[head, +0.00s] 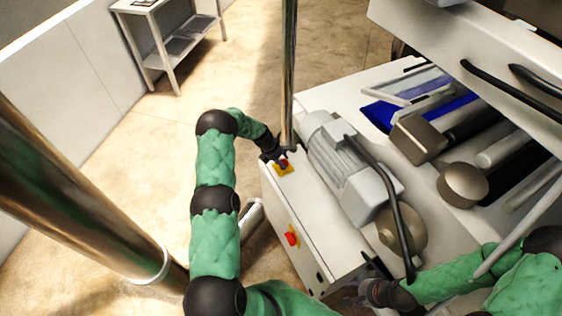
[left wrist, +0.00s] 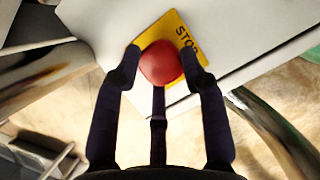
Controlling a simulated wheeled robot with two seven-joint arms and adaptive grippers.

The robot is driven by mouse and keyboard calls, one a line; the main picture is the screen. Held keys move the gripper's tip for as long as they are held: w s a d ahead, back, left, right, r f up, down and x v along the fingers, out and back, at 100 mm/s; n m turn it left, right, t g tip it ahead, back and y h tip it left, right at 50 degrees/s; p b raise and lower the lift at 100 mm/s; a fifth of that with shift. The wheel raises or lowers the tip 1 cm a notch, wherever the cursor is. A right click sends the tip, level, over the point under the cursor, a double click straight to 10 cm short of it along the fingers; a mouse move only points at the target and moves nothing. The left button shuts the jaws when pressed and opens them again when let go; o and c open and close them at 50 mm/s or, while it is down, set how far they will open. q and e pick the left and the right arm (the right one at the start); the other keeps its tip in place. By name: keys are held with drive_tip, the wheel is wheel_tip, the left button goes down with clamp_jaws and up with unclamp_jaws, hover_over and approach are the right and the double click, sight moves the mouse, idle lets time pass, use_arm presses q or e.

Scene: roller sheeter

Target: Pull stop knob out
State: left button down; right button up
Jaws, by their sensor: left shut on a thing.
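The red stop knob (left wrist: 161,63) sits on a yellow plate marked STOP (left wrist: 186,38) in the left wrist view. In the head view the stop knob (head: 284,163) is small, at the far end of the machine's white side. My left gripper (head: 276,156) is at that knob; in the left wrist view its dark fingers (left wrist: 160,68) are closed around it, one on each side and one below. The knob's base is partly hidden. My right gripper (head: 376,291) is by the machine's near edge, too small and dark to tell whether it is open.
A second red knob (head: 291,238) sits on the nearer part of the same white side. A grey motor (head: 345,170) and a black curved bar (head: 385,190) stand on the machine. A shiny upright pole (head: 289,70) rises close behind my left gripper.

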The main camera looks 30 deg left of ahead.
use_arm(q)
drive_tip(key=shift+w+r, duration=0.1)
drive_tip(key=shift+r, duration=0.1)
drive_tip(key=c, duration=1.1)
unclamp_jaws()
drive_tip(key=o, duration=0.4)
drive_tip(key=shift+d, duration=0.1)
drive_tip(key=shift+c, duration=0.2)
drive_tip(key=shift+r, duration=0.1)
drive_tip(key=shift+d, duration=0.1)
drive_tip(key=shift+a+r, duration=0.1)
drive_tip(key=shift+a, duration=0.1)
drive_tip(key=v, duration=1.1)
drive_tip(key=shift+s+r, duration=0.25)
